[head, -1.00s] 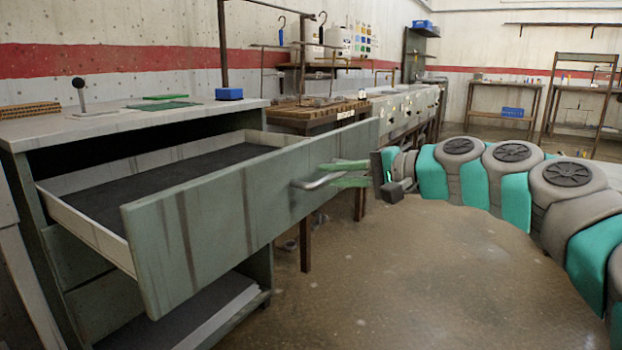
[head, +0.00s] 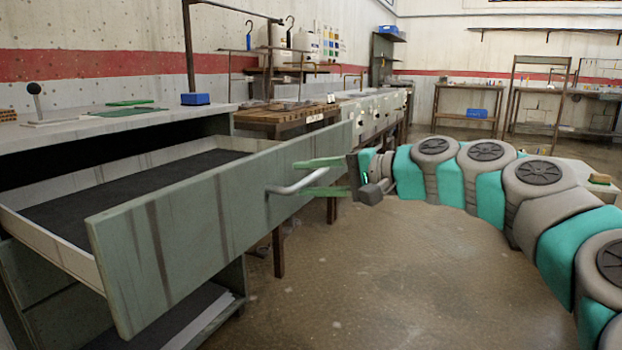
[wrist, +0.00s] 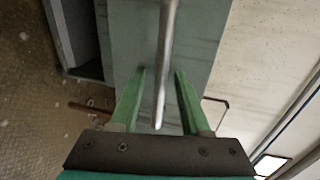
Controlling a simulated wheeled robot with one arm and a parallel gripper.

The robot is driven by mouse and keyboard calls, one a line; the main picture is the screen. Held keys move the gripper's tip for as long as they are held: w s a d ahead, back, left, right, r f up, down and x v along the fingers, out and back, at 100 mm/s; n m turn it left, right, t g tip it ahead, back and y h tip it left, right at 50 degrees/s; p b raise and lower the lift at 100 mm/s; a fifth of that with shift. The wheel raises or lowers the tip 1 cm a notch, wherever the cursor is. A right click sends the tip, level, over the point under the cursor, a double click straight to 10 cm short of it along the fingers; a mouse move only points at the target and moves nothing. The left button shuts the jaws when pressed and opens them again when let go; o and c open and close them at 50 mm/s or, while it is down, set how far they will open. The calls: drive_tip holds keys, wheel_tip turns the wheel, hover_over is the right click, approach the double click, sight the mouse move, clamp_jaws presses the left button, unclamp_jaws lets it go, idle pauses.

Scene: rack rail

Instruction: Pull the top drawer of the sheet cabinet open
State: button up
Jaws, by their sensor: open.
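The top drawer (head: 180,232) of the sheet cabinet (head: 120,132) is pulled far out, with its dark, empty-looking floor showing. Its grey-green front carries a silver bar handle (head: 300,183). My gripper (head: 300,177) is open at the handle, one green finger above the bar and one below. In the wrist view, the handle (wrist: 165,60) runs between the two green fingers (wrist: 158,75), with a gap visible on both sides. I cannot tell whether either finger touches the bar.
A lower drawer or shelf (head: 200,318) shows below. On the cabinet top are a blue box (head: 195,99), a green piece (head: 130,102) and a lever on a stand (head: 36,100). A wooden bench (head: 285,118) stands beyond. The floor (head: 400,260) at right is clear.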

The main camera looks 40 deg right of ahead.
drive_tip(key=v, duration=0.8)
idle(0.7)
